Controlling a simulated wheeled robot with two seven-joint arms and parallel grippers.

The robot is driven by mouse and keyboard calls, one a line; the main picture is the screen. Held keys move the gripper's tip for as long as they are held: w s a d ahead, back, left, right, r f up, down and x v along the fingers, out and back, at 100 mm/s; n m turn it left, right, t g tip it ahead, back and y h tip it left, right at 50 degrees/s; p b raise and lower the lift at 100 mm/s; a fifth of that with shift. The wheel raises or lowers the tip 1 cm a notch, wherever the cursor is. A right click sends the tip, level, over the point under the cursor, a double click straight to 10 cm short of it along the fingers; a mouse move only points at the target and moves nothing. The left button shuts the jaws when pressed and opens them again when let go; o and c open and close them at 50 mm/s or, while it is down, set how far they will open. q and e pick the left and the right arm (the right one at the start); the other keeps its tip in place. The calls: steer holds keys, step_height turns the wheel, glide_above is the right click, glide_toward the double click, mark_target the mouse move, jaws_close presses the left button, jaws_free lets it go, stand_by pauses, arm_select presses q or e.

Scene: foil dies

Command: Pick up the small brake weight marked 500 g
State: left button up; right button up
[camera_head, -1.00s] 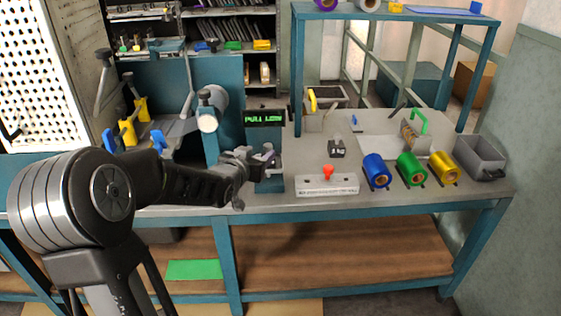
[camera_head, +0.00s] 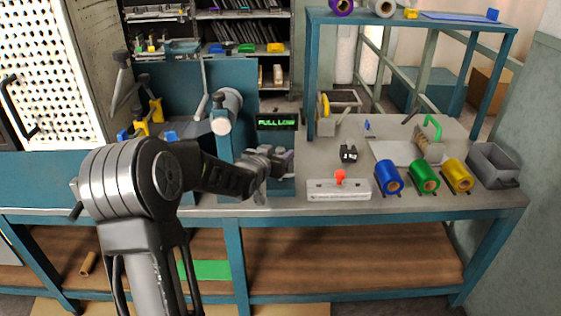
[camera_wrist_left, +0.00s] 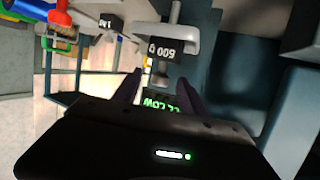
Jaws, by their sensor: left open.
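The small black brake weight marked 500 g (camera_wrist_left: 163,49) shows in the left wrist view, its marking upside down. It is beside a pale grey bracket with a rod (camera_wrist_left: 182,36); whether it hangs or rests there I cannot tell. My left gripper (camera_wrist_left: 160,90) is open, its two dark fingers apart, with the weight just beyond the fingertips and nothing visibly held. In the head view my left gripper (camera_head: 282,162) is in front of the teal machine, below the green-lettered display (camera_head: 276,122). The 500 g weight is not clear there. My right gripper is not in view.
A larger black weight (camera_head: 348,154) stands on the bench to the right. A white box with a red knob (camera_head: 339,189), blue, green and yellow foil rolls (camera_head: 424,177) and a grey bin (camera_head: 493,164) are along the bench. The teal machine (camera_head: 237,90) is close behind the gripper.

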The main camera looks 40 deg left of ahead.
arm_select(q)
steer(key=shift+x, duration=1.2)
steer(key=shift+c, duration=0.4)
jaws_close()
steer(key=shift+r, duration=0.1)
stand_by(0.3)
